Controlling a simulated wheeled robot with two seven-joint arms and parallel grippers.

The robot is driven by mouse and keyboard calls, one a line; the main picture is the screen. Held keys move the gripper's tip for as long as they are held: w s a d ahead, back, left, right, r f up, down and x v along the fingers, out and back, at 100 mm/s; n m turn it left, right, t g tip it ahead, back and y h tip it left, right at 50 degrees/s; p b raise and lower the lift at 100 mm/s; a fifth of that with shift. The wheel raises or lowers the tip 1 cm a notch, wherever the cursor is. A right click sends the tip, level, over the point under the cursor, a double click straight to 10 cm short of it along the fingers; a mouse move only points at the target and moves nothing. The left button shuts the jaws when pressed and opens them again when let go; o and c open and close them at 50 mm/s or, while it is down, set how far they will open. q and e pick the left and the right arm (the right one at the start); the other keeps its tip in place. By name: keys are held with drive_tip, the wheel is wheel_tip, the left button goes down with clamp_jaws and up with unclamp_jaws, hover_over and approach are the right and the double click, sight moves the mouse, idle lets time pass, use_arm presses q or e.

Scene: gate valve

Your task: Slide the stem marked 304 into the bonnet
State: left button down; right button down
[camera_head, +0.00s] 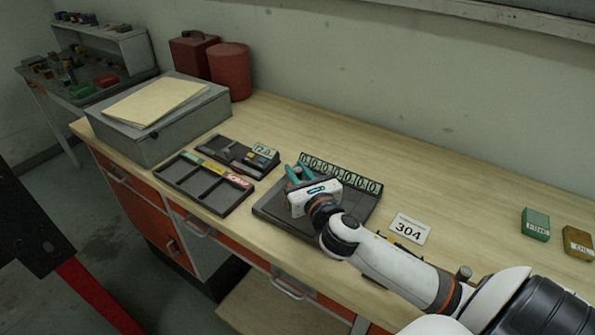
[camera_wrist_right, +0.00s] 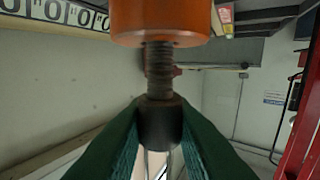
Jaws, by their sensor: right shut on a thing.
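My right gripper (camera_head: 297,172) is over the dark tray in front of the strip of zeros, its teal fingers pointing to the back left. In the right wrist view its dark green fingers (camera_wrist_right: 160,128) are closed on the dark round collar of a threaded stem (camera_wrist_right: 158,70). The stem's thread meets an orange part (camera_wrist_right: 160,22), which may be the bonnet. I cannot tell how far the thread goes into it. No marking shows on the held stem. The stem and the orange part are hidden in the head view. My left gripper is not in view.
A card marked 304 (camera_head: 410,228) lies right of the dark tray (camera_head: 282,222). A compartment tray (camera_head: 205,185) and grey box (camera_head: 150,138) stand left. A green block (camera_head: 535,224) and a brown block (camera_head: 578,241) stand right. The bench's back middle is clear.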

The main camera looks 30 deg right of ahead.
drive_tip(key=shift+f+b, duration=0.4)
drive_tip(key=shift+f, duration=0.2)
idle(0.3)
idle(0.6)
drive_tip(key=c, duration=1.2)
unclamp_jaws()
drive_tip(key=s+b, duration=0.1)
drive_tip(key=s, duration=0.2)
drive_tip(key=s+a, duration=0.1)
drive_tip(key=s, duration=0.3)
drive_tip(key=s+a+b, duration=0.1)
drive_tip(key=s, duration=0.2)
drive_tip(key=shift+s+f+b, duration=0.1)
drive_tip(key=shift+s+b, duration=0.2)
drive_tip(key=shift+s, duration=0.65)
